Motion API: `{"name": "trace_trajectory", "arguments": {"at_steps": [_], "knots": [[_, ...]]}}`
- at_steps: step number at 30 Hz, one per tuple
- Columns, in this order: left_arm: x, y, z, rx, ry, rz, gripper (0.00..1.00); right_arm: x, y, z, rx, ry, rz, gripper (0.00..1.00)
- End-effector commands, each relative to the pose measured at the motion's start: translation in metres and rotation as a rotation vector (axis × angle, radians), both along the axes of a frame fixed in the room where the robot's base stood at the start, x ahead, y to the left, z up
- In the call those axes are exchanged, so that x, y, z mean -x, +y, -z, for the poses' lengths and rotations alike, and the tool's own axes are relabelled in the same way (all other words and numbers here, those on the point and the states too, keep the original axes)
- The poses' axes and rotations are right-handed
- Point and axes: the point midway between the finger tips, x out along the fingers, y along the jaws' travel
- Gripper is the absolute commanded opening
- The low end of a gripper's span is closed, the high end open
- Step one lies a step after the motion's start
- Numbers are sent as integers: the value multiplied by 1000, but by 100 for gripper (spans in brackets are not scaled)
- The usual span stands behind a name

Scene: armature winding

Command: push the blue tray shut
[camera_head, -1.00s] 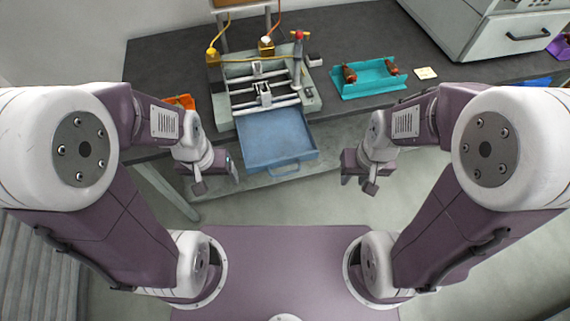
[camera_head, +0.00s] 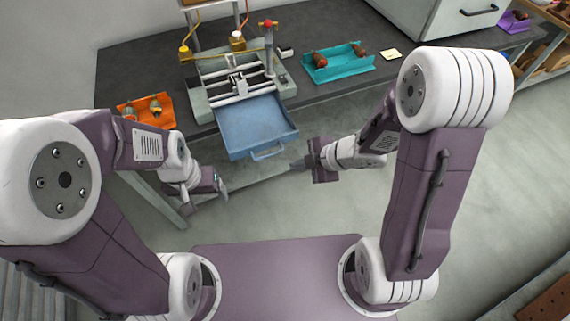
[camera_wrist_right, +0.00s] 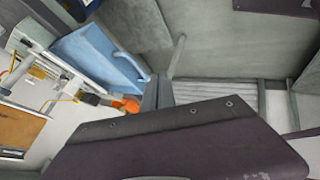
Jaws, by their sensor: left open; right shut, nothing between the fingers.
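The blue tray (camera_head: 253,122) is pulled out of the front of the winding machine (camera_head: 235,80), with its handle (camera_head: 268,152) facing me. My right gripper (camera_head: 293,166) is shut and empty, a little right of and in front of the handle; I see no contact. In the right wrist view the blue tray (camera_wrist_right: 93,55) and its handle (camera_wrist_right: 130,66) lie up and left of the shut fingers (camera_wrist_right: 158,92). My left gripper (camera_head: 219,186) is open and empty, lower left of the tray.
A teal tray (camera_head: 338,66) with dark parts stands right of the machine. An orange tray (camera_head: 145,108) with parts stands left. A grey cabinet (camera_head: 440,15) is at the back right. The floor before the table is free.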

Motion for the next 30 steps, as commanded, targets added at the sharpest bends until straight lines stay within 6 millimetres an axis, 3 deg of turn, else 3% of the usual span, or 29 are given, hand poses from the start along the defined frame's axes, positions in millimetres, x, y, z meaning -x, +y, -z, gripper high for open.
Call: {"name": "trace_trajectory", "arguments": {"at_steps": [6, 13, 15, 21, 30], "knots": [[1, 0, 26, 0, 1, 0, 77, -14, 25, 41, 0, 2, -4, 0], [1, 0, 42, 0, 1, 0, 77, -31, 52, 77, 1, 2, -2, 0], [1, 0, 26, 0, 1, 0, 77, -45, 54, 63, 0, -2, -1, 0], [0, 0, 19, 0, 1, 0, 77, -65, 60, 61, 2, 0, 1, 0], [1, 0, 19, 0, 1, 0, 77, -68, 61, 62, 2, 0, 1, 0]]}}
